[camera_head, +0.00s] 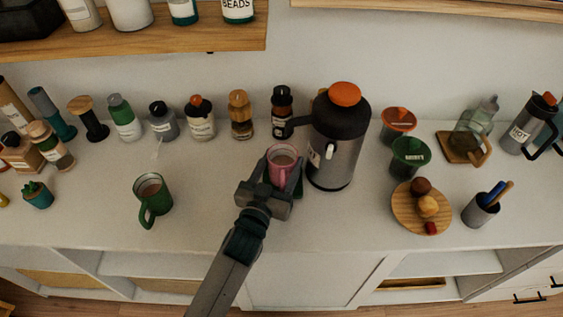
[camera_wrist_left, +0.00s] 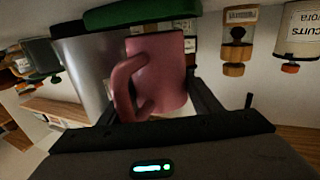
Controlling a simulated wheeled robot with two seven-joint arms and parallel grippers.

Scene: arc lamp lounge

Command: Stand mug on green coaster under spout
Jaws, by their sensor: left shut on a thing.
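The pink mug (camera_head: 281,164) is upright with brown contents, just left of the steel dispenser (camera_head: 334,145) and close to its black spout (camera_head: 297,124). My left gripper (camera_head: 279,180) is shut on it from the front. In the left wrist view the mug (camera_wrist_left: 165,75) shows upside down, its handle towards the camera. The green coaster (camera_wrist_left: 140,12) lies at the mug's base in that view; I cannot tell whether they touch. In the head view the coaster is mostly hidden by the mug and gripper. My right gripper is not in view.
A green mug (camera_head: 151,198) stands to the left on the white counter. Several bottles line the wall behind. Right of the dispenser are lidded jars (camera_head: 408,155), a round wooden board (camera_head: 420,208) and a pen cup (camera_head: 480,211). The counter's front left of my arm is clear.

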